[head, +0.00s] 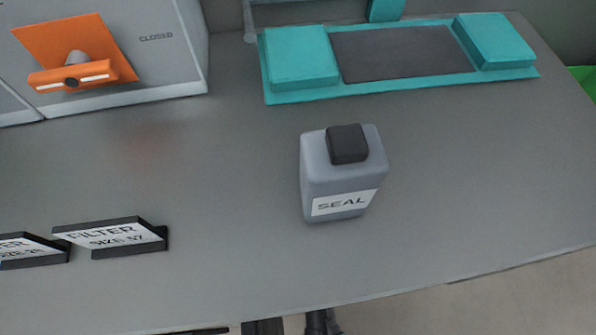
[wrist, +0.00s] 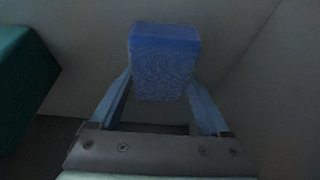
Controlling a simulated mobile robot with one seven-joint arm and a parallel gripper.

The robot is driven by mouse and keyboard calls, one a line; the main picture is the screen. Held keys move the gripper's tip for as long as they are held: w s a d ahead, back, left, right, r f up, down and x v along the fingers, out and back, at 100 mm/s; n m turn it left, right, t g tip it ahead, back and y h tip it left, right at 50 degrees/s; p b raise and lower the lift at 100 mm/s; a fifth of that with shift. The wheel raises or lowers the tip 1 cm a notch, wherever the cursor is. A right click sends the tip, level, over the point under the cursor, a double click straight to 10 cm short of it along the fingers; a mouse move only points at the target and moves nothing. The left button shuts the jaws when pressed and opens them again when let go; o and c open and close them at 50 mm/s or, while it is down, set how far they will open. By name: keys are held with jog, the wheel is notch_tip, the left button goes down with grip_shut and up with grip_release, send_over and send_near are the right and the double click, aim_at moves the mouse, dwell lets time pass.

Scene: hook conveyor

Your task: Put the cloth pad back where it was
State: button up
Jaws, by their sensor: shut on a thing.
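In the wrist view, the cloth pad (wrist: 164,68) is a blue block with a speckled, fabric-like face. My gripper (wrist: 163,88) is shut on it, with one finger against each side. The pad reaches past the fingertips, and pale grey surfaces lie behind it. I cannot tell whether the pad touches them. Neither the pad nor the gripper's fingers show in the head view.
On the grey table (head: 230,240) stand a SEAL bottle (head: 340,185), two FILTER signs (head: 110,238) and a teal fixture (head: 300,58) with a dark centre. A grey cabinet (head: 172,60) has an orange handle (head: 75,75) and reads CLOSED. A teal block (wrist: 22,85) is left of the gripper.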

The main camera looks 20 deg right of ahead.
jog(key=o, duration=1.2)
jog(key=shift+f, duration=0.1)
jog(key=shift+c, duration=0.2)
jog(key=shift+r, duration=0.25)
jog(key=s+a+p, duration=0.1)
jog(key=s, duration=0.2)
jog(key=s+a+p, duration=0.1)
jog(key=s, duration=0.3)
jog(key=s+a+r+p, duration=0.1)
jog(key=s, duration=0.3)
jog(key=shift+a+p, duration=0.1)
jog(key=shift+p, duration=0.25)
jog(key=shift+s+a, duration=0.15)
jog(key=shift+s, duration=0.35)
jog(key=shift+s, duration=0.1)
